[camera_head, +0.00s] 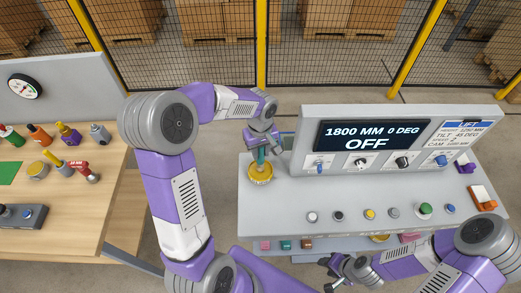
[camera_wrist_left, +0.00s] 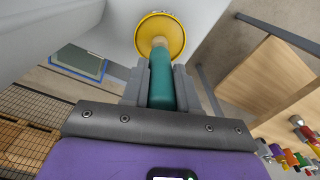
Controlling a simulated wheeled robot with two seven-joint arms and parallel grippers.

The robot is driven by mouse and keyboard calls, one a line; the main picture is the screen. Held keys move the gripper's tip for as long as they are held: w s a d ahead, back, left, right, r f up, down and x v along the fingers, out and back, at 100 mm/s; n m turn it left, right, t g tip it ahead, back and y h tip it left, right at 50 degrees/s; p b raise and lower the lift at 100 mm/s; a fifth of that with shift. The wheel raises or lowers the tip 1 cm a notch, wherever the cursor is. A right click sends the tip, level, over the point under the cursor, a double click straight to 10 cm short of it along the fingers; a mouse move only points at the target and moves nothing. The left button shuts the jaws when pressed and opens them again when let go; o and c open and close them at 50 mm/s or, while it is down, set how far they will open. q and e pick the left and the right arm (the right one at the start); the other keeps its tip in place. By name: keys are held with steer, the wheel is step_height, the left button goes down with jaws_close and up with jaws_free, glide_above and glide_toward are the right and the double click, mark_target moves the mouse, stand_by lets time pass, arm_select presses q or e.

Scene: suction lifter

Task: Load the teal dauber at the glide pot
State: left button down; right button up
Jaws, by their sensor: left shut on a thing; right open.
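My left gripper (camera_head: 259,143) is shut on the teal dauber (camera_head: 260,155), which is held upright with its head down. The yellow glide pot (camera_head: 260,175) stands at the left end of the grey console, directly under the dauber. In the left wrist view the teal handle (camera_wrist_left: 161,80) lies between the fingers, and its pale lower end reaches the middle of the yellow pot (camera_wrist_left: 147,30). I cannot tell how deep the tip sits in the pot. My right gripper (camera_head: 335,272) is open and empty near the console's front edge.
The grey console (camera_head: 280,205) carries a display panel (camera_head: 365,136) reading 1800 MM, 0 DEG, OFF, with several knobs and buttons. A lower shelf holds small coloured blocks (camera_head: 286,244). A wooden bench (camera_head: 70,205) with several bottles is at left. Mesh fencing stands behind.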

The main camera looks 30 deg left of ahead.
arm_select(q)
steer(key=shift+f+b, duration=0.5)
stand_by(1.4)
steer(key=shift+r+p, duration=2.5)
steer(key=shift+r, duration=1.1)
steer(key=shift+f, duration=0.1)
